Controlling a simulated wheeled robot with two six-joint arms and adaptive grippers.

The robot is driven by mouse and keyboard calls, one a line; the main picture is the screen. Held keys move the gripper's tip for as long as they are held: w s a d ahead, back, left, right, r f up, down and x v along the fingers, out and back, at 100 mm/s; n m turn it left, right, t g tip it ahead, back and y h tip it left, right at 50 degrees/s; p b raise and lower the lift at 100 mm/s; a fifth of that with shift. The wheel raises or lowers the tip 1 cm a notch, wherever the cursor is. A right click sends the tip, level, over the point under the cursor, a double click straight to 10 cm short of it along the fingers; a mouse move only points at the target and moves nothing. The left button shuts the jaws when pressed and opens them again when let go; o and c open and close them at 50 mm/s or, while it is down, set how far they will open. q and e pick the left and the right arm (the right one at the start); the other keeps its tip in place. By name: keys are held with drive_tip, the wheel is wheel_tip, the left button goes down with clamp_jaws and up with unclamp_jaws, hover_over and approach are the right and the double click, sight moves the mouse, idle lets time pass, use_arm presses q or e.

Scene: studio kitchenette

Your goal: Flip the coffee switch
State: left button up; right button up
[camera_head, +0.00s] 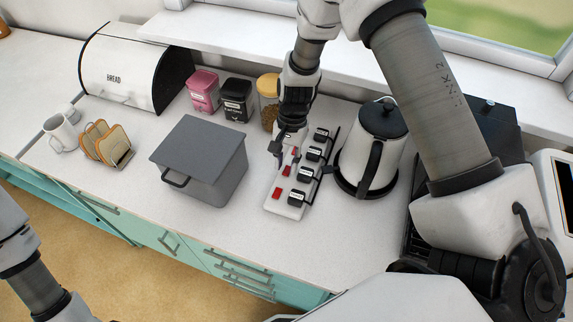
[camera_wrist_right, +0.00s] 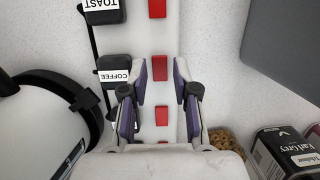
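The white power strip (camera_head: 270,207) lies on the counter with several red switches and black plugs. In the right wrist view, the plug labelled COFFEE (camera_wrist_right: 115,68) sits to the left of the strip, and a red switch (camera_wrist_right: 163,93) lies level with it. My right gripper (camera_head: 284,147) is over the far part of the strip. In the wrist view its purple-padded fingers (camera_wrist_right: 161,68) are apart, one on each side of the strip's middle line, with the red switch visible between them. Contact cannot be told. My left gripper is out of view; only part of the left arm shows.
A kettle (camera_head: 369,155) stands right of the strip and a grey lidded box (camera_head: 205,160) left of it. Behind are a pink tin (camera_head: 203,92), a black tin (camera_head: 236,100) and a jar (camera_head: 267,90). A bread bin (camera_head: 125,70), toast rack and mugs are farther left.

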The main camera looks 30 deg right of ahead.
drive_tip(key=v, duration=1)
drive_tip(key=shift+d+r, duration=0.15)
drive_tip(key=shift+r, duration=0.05)
